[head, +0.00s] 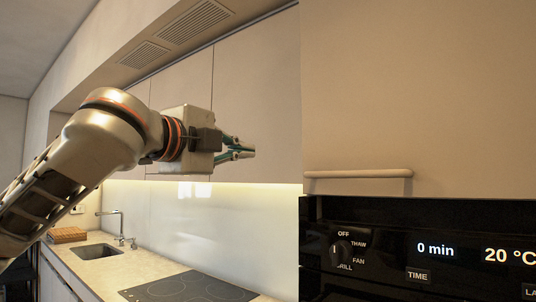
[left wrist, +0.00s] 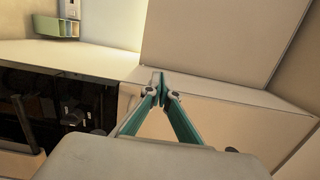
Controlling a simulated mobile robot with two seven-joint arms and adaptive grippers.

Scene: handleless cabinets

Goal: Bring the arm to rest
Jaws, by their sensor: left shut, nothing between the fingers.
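My left arm comes in from the left in the head view. Its gripper (head: 246,150) is raised in front of the upper cabinets (head: 245,110) and points right, towards the tall oven cabinet. The teal fingers are shut with nothing between them. In the left wrist view the shut fingertips (left wrist: 161,82) meet in the middle of the picture, in front of pale cabinet surfaces. My right gripper is in neither view.
The tall cabinet (head: 420,80) at the right has a bar handle (head: 358,174) above a black oven panel (head: 420,250). Below my arm are a counter with a cooktop (head: 190,288), a sink (head: 98,250) and a faucet (head: 120,225). Open air surrounds the gripper.

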